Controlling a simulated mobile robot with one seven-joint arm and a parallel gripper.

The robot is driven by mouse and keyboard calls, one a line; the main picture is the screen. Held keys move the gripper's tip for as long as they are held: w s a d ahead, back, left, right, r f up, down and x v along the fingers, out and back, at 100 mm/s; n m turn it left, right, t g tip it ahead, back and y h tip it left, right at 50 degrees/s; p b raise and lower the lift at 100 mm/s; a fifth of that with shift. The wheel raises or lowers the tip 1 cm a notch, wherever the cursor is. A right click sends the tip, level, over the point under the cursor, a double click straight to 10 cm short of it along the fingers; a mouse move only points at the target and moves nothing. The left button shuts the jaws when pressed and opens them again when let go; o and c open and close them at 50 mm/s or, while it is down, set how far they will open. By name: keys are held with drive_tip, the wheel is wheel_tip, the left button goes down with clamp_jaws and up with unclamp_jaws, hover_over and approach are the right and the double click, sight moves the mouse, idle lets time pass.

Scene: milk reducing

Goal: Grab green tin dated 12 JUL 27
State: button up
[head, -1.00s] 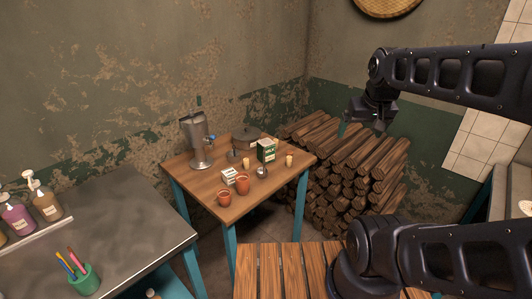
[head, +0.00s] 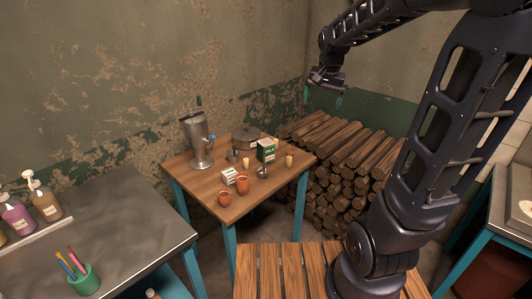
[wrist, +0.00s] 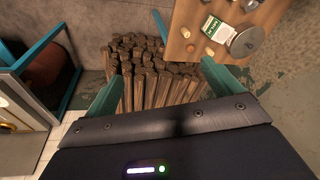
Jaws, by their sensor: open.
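A green and white tin (head: 266,150) stands upright at the right back of the small wooden table (head: 205,183). Its printing is too small to read, so I cannot tell its date. It also shows in the wrist view (wrist: 211,27) near the top. My gripper (head: 323,97) is open and empty, high above the woodpile, up and to the right of the tin. In the wrist view my gripper (wrist: 160,86) points down with its two teal fingers wide apart, the tin beyond the right finger.
Around the tin are a metal dispenser (head: 197,140), a lidded pot (head: 245,137), a small white box (head: 228,175), orange cups (head: 242,185) and small tan cups (head: 289,160). Stacked logs (head: 350,150) lie right of the table. A steel counter (head: 125,215) stands at left.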

drive_tip(key=w+a+f+m, duration=0.2)
drive_tip(key=w+a+f, duration=0.25)
drive_tip(key=w, duration=0.45)
drive_tip(key=m+g, duration=0.3)
drive_tip(key=m, duration=0.2)
hover_over(265, 142)
drive_tip(key=f, duration=2)
drive_tip(key=shift+d+f, duration=0.2)
drive_tip(key=shift+f, duration=0.1)
drive_tip(key=shift+w+a+f, duration=0.15)
drive_tip(key=shift+a+f, duration=0.05)
drive_tip(key=shift+f, duration=0.35)
drive_tip(key=f, duration=1)
drive_tip(key=shift+d+f, duration=0.25)
drive_tip(key=shift+d, duration=0.05)
drive_tip(key=c, duration=1.4)
drive_tip(key=shift+r, duration=0.15)
